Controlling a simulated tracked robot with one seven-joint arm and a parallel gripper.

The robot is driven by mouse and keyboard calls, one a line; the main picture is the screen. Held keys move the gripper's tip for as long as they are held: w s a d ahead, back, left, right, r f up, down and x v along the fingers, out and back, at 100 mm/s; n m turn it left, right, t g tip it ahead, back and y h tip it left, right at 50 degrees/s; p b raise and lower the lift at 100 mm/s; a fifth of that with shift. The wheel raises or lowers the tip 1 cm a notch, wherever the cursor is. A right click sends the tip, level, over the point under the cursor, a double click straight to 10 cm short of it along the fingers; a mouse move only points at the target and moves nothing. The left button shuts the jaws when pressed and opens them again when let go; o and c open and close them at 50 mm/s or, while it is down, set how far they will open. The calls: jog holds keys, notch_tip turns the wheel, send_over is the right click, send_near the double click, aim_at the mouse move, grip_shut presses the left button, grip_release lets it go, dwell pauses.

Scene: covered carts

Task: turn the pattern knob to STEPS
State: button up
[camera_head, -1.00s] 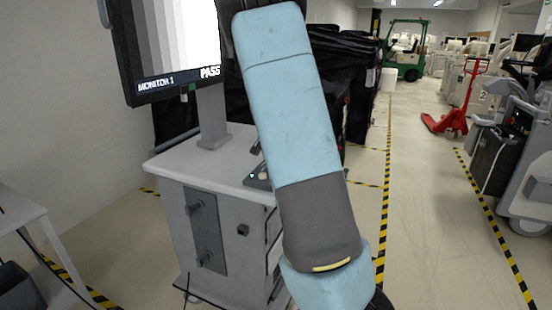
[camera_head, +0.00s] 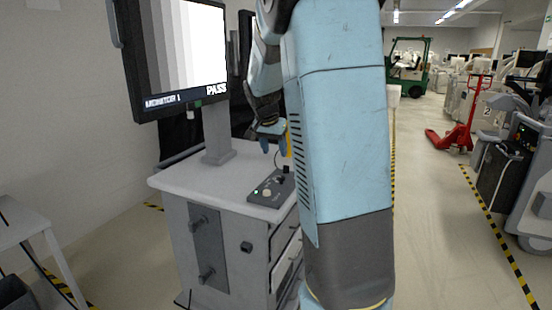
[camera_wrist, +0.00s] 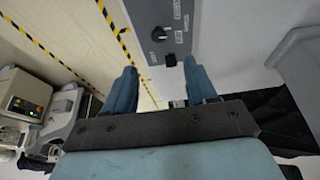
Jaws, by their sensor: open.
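The control box (camera_head: 270,187) lies on the cart top below the monitor. Its black round knob (camera_wrist: 158,34) shows in the wrist view with a pale pointer mark and small labels around it, too small to read. The monitor (camera_head: 180,55) shows grey vertical bars from dark to white, with "MONITOR 1" and "PASS" below. My gripper (camera_head: 274,146) is above the box in the head view, fingers pointing down. In the wrist view its two blue fingers (camera_wrist: 160,76) are apart and empty, with the knob beyond their tips, not touched.
The grey cart (camera_head: 180,183) bears the monitor stand and box. A small black block (camera_wrist: 170,60) is by the knob. A white table (camera_head: 22,228) stands at left. A red pallet jack (camera_head: 458,135) and green forklift (camera_head: 408,62) are far right. The striped aisle is clear.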

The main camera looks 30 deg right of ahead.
jog(key=shift+s+a+r, duration=0.1)
jog(key=shift+a+r, duration=0.05)
jog(key=shift+r, duration=0.35)
